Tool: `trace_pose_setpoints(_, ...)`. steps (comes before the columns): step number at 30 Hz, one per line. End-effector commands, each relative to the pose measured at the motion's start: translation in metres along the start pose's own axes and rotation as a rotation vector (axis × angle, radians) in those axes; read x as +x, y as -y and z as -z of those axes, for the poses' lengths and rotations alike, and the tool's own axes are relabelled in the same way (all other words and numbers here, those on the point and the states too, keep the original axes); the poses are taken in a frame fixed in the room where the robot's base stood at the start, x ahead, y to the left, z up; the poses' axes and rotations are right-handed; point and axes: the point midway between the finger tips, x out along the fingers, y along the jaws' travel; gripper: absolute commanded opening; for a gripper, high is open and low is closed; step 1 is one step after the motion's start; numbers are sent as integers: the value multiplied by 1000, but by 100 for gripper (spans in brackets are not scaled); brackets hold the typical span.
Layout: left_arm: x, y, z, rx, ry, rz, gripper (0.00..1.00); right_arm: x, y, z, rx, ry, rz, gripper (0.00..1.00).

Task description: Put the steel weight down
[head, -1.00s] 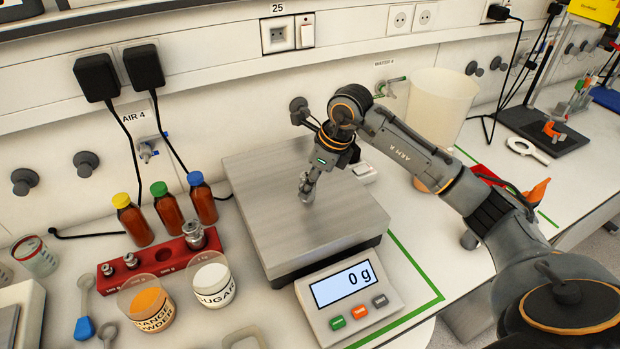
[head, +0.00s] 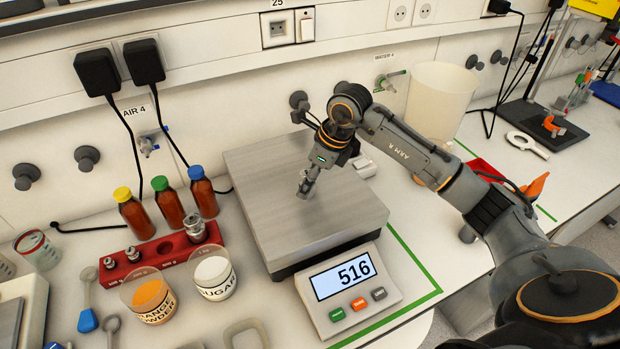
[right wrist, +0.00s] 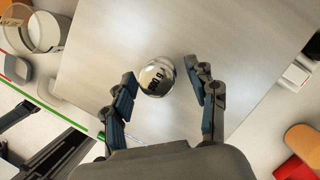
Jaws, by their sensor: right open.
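The steel weight (head: 303,192) stands on the metal plate of the scale (head: 260,185). My right gripper (right wrist: 163,84) is open, with one finger on either side of the weight and visible gaps to both. In the head view my right gripper (head: 310,180) is low over the plate at the weight. The scale's display (head: 344,281) reads 516. My left gripper is not in view.
A red weight holder (head: 155,256) with several smaller weights stands left of the scale. Near it are brown bottles (head: 167,204), an orange powder jar (head: 150,298) and a sugar jar (head: 214,277). A large beaker (head: 438,105) stands behind my right arm.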

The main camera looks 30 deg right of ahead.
Motion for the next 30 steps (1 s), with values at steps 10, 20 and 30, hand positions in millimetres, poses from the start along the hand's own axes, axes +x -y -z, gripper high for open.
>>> trace_pose_setpoints(10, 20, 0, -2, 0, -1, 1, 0, -64, 1, 0, -2, 4, 6, 58)
trace_pose_setpoints(20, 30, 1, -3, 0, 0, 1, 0, -115, 0, 0, 0, 1, 2, 58)
trace_pose_setpoints(30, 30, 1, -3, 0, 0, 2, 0, -121, 0, 0, 0, 0, 0, 58)
